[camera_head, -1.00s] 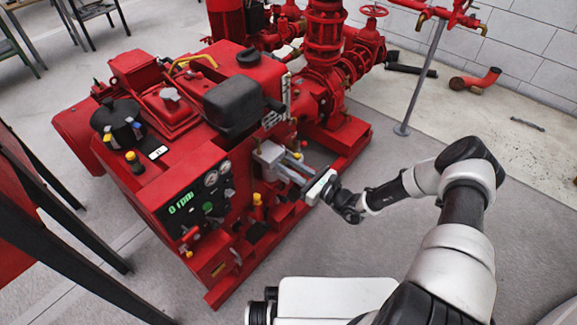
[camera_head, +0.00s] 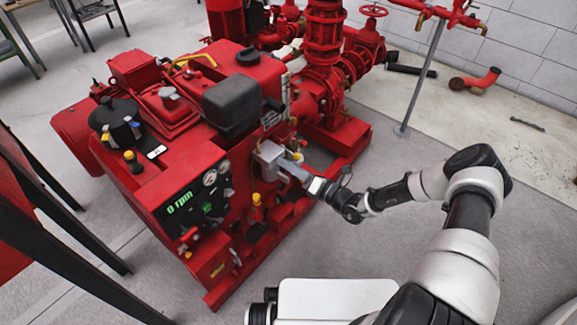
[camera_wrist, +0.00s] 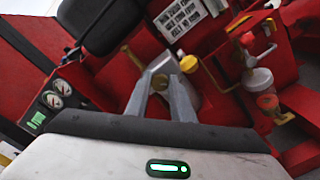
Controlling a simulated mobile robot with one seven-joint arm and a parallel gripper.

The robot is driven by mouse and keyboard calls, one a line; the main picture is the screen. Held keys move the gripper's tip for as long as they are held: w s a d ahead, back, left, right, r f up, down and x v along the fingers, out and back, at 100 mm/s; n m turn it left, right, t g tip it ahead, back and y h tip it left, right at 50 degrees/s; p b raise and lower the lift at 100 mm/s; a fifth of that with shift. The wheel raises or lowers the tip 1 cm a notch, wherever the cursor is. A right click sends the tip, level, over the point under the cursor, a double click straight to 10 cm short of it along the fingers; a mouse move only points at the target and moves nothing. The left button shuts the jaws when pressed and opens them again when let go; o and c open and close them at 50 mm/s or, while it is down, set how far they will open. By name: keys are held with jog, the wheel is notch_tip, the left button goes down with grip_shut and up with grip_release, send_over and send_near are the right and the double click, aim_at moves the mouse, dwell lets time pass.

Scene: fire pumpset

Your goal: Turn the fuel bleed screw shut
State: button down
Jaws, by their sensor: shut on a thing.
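The fuel bleed screw appears to be the small brass-coloured piece (camera_wrist: 160,82) between my fingertips on a grey housing (camera_wrist: 163,62) in the wrist view. My gripper (camera_wrist: 161,88) reaches in from below with its two grey fingers on either side of the piece, shut on it. In the head view my gripper (camera_head: 284,166) points left at the grey housing (camera_head: 268,155) on the side of the red engine. The fingers hide the screw there.
A yellow cap (camera_wrist: 188,63) sits close beside the right fingertip. The red engine (camera_head: 165,185) has a panel reading 0 rpm (camera_head: 185,202). The floor to the right is open.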

jog(key=m, duration=0.5)
jog(key=shift+f+m+b, duration=0.15)
jog(key=shift+m+b, duration=0.15)
jog(key=m, duration=0.4)
jog(key=shift+m, duration=0.3)
jog(key=c, duration=1.8)
grip_release()
jog(key=p+v, duration=0.2)
jog(key=v, duration=1.5)
jog(key=shift+s+d, duration=0.2)
jog(key=shift+d, duration=0.05)
